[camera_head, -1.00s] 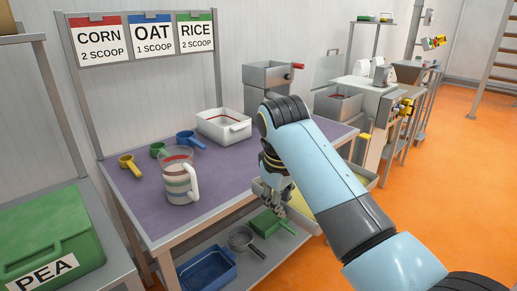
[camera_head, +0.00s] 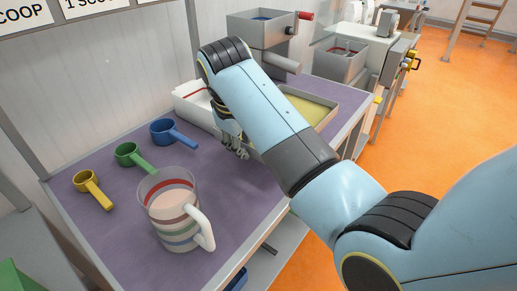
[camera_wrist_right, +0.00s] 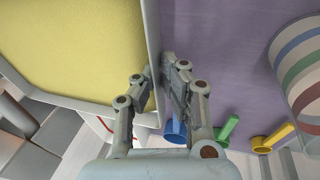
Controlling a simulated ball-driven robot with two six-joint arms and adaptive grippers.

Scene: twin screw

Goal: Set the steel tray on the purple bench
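The steel tray (camera_head: 329,103) has a pale metal rim and a yellow fill, and is partly hidden behind my right arm in the head view. It also shows large at upper left in the right wrist view (camera_wrist_right: 153,45). My right gripper (camera_head: 236,150) has its fingers on either side of the tray's wall, closed on it, as the right wrist view (camera_wrist_right: 160,75) shows. The tray is over the far right part of the purple bench (camera_head: 240,190); I cannot tell whether it touches the top. My left gripper is not in view.
A striped clear jug (camera_head: 172,213) stands at the bench front. Yellow (camera_head: 93,190), green (camera_head: 130,155) and blue (camera_head: 172,133) scoops lie behind it. A white bin (camera_head: 190,98) and a grey hopper (camera_head: 262,38) are at the back. The bench middle is clear.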

